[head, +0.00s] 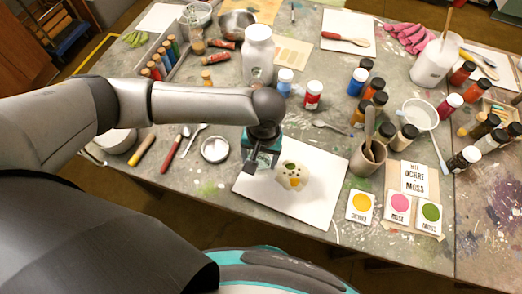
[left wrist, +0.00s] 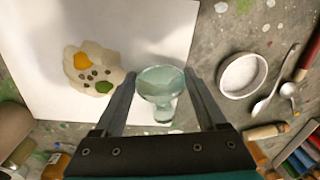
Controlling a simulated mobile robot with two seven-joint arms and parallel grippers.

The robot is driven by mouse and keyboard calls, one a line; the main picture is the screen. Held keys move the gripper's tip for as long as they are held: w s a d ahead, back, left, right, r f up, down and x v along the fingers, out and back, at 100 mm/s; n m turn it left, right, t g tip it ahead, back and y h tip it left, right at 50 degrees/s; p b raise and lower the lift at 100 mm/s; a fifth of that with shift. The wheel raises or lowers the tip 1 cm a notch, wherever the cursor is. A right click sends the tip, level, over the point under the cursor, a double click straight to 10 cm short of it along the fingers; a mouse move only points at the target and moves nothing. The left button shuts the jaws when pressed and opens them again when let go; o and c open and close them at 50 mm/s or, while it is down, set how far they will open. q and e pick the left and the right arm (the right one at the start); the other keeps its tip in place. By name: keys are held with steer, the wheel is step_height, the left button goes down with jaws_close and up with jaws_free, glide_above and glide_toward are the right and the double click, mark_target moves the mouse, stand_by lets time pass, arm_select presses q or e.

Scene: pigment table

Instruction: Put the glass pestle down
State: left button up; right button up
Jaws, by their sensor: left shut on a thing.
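The glass pestle (left wrist: 161,88) is a clear, pale green piece with a wide round end and a narrower stem. It shows in the left wrist view between the two fingers of my left gripper (left wrist: 157,88), which is shut on it. In the head view my left gripper (head: 252,166) is over the left edge of the white slab (head: 305,208), and it hides the pestle. I cannot tell whether the pestle touches the slab. A pale mound (head: 292,176) with ochre and green patches lies on the slab, right of the gripper. My right gripper is not in view.
A small white dish (head: 215,150) stands left of the slab, beside a spoon and red-handled tool (head: 174,147). A brown cup with tools (head: 367,158) and colour cards (head: 397,207) are to the right. Several paint jars crowd behind. The slab's front part is bare.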

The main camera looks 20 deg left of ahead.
arm_select(q)
jaws_close()
step_height(320, 180, up, 20)
steer(key=p, duration=0.9)
step_height(320, 180, down, 20)
steer(key=b, duration=0.5)
steer(key=shift+s+r, duration=0.1)
steer(key=shift+r, duration=0.05)
